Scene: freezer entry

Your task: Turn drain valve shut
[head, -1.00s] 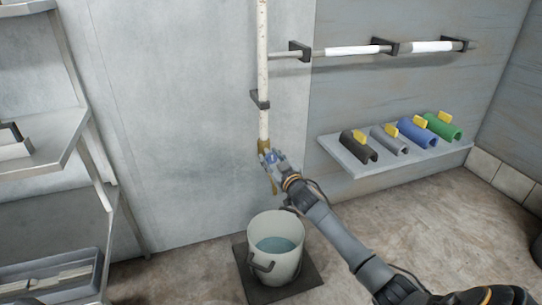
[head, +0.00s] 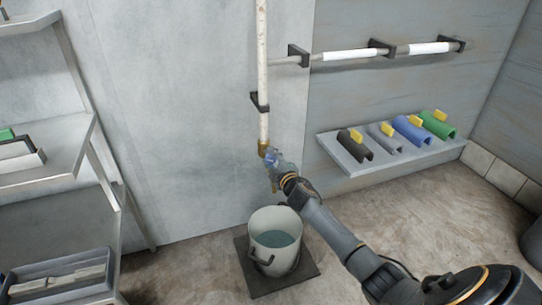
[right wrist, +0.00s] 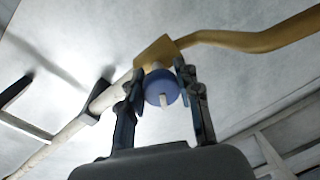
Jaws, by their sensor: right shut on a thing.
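The drain valve has a brass body (head: 263,147) at the bottom of the white vertical pipe (head: 263,60). In the right wrist view the brass body (right wrist: 157,50) carries a round blue handle (right wrist: 163,88) with a pale bar across its face. My right gripper (right wrist: 160,84) is shut on the blue handle, one finger on each side. In the head view my right gripper (head: 273,162) covers most of the handle. A brass spout (right wrist: 255,38) runs from the valve. A white bucket (head: 260,228) with bluish water stands below it. My left gripper is not in view.
The bucket stands on a dark mat (head: 305,285). A wall shelf (head: 350,165) at right holds dark, grey, blue and green half-round covers with yellow tabs. A horizontal pipe (head: 330,64) runs above. A metal rack (head: 85,160) stands at left.

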